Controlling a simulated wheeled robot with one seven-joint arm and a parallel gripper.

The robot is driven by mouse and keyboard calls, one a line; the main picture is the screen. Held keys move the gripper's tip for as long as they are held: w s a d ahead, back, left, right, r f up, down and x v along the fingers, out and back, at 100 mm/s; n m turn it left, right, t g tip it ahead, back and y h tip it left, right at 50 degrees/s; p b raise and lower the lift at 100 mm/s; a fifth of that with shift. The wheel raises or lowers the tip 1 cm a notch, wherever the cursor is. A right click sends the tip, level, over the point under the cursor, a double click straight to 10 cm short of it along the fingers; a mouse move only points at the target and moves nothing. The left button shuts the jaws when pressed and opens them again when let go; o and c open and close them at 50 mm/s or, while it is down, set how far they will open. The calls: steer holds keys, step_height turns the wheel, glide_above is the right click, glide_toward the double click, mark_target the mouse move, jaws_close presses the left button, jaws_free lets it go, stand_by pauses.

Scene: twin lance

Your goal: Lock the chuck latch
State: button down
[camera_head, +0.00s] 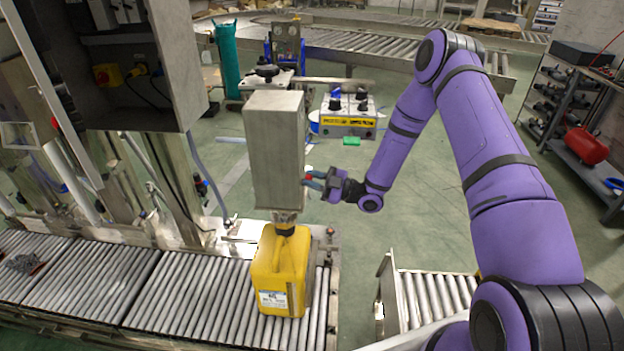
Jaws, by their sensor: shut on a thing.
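A tall grey box-shaped head (276,150) stands above the roller conveyor, with a narrow metal chuck (285,217) at its lower end. The chuck meets the dark neck of a yellow canister (281,270), which stands upright on the rollers. My gripper (318,181) reaches in from the right to the lower right side of the grey head. It is shut on a small part there, the chuck latch (307,179), which shows a little red. The fingers mostly hide the latch, and its angle is too small to tell.
The roller conveyor (100,283) runs left from the canister, and a second roller section (435,296) lies to the right across a gap. A control box (347,116) stands behind. A dark cabinet (125,65) hangs at upper left. The green floor between is mostly clear.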

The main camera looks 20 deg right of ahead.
steer(key=c, duration=1)
jaws_free()
steer(key=v, duration=1)
steer(key=shift+s+d+f, duration=0.1)
steer(key=shift+s+d, duration=0.1)
steer(key=shift+d, duration=0.15)
